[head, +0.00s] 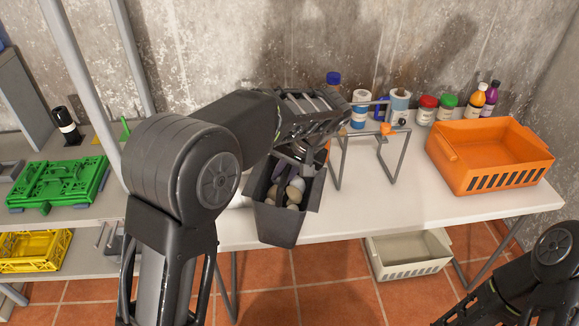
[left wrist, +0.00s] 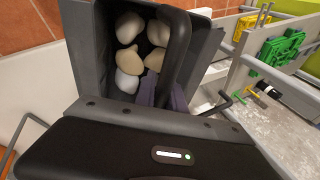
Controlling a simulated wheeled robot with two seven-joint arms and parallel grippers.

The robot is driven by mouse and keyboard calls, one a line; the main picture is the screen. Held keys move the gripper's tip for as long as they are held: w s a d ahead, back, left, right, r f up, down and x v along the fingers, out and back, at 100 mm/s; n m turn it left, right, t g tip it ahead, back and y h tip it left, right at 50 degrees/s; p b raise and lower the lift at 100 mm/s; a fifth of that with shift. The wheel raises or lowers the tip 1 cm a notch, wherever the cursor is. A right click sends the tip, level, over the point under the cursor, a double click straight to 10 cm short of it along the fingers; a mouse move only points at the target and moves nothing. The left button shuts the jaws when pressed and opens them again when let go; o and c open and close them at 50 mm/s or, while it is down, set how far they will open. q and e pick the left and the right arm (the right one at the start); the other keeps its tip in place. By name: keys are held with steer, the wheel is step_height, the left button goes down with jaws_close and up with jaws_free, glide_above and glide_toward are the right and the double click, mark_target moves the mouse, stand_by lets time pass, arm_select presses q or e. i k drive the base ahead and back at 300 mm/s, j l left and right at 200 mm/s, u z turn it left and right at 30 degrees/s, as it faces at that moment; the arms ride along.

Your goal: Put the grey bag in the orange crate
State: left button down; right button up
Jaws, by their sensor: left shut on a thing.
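The grey bag (head: 280,223) is a dark, open-topped carrier with a handle, holding several pale, rounded, stone-like things. My left gripper (head: 303,152) is above it and shut on it, apparently by the handle. The bag hangs at the front edge of the table, its base overlapping the edge in the head view. In the left wrist view the bag (left wrist: 105,60) shows its open top and contents, with the dark handle (left wrist: 178,45) across it. The exact grip is partly hidden. The orange crate (head: 488,182) stands on the table to the right, apart from the bag, and looks empty.
A grey metal frame (head: 336,165) stands between bag and crate. Bottles and jars (head: 425,110) line the wall. A green crate (head: 60,185) lies left, a yellow crate (head: 35,250) below it. A pale crate (head: 408,262) sits under the table. Bare tabletop lies before the orange crate.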

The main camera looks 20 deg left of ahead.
mark_target(469, 161)
steer(key=z, duration=1.6)
steer(key=i+l, duration=0.5)
steer(key=i, duration=0.2)
